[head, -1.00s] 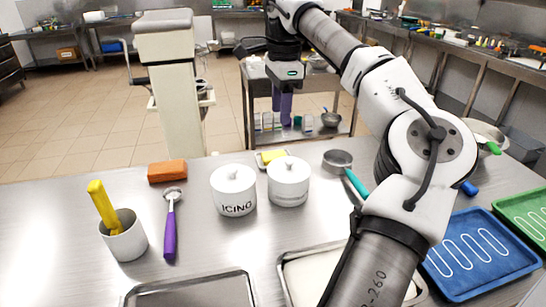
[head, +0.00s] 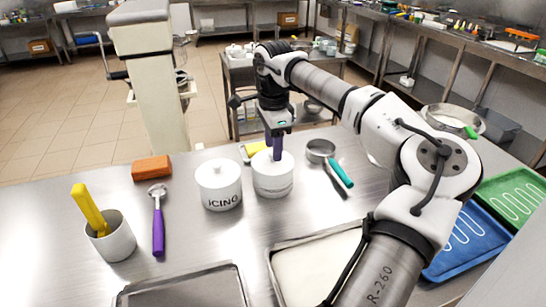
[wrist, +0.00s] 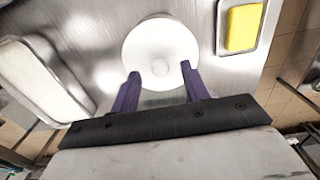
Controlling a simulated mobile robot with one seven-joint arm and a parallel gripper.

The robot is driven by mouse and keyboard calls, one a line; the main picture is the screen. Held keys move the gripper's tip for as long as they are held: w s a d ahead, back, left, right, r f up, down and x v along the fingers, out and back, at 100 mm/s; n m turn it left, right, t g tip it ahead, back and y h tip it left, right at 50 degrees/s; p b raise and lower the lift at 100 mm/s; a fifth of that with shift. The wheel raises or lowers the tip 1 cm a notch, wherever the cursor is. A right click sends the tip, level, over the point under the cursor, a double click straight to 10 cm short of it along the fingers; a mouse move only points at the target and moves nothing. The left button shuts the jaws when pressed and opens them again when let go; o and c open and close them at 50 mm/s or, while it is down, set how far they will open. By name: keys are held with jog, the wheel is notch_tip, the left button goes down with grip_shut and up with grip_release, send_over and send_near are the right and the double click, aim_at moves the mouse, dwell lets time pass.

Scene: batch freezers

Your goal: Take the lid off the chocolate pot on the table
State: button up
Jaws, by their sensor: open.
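A white lidded pot (head: 273,183) stands on the steel table. Its label is not readable from here. Its white lid (wrist: 160,38) has a small round knob (wrist: 161,69) in the middle. My gripper (head: 277,157) points down over this lid, with its purple fingers close to the knob. In the wrist view my gripper (wrist: 160,72) is open, one finger on each side of the knob. I cannot tell how far down beside it the fingertips reach. A second white lidded pot (head: 220,190), marked ICING, stands just to the left.
A small tray with a yellow block (wrist: 242,28) lies behind the pots. A teal-handled strainer (head: 322,152) is to the right. A purple-handled scoop (head: 158,225), an orange block (head: 152,168) and a cup (head: 112,238) are to the left. Metal trays (head: 185,283) lie in front.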

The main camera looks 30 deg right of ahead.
jog(key=shift+f, duration=0.75)
grip_shut()
jog(key=shift+r, duration=0.1)
notch_tip(320, 180, up, 20)
jog(key=b, duration=0.1)
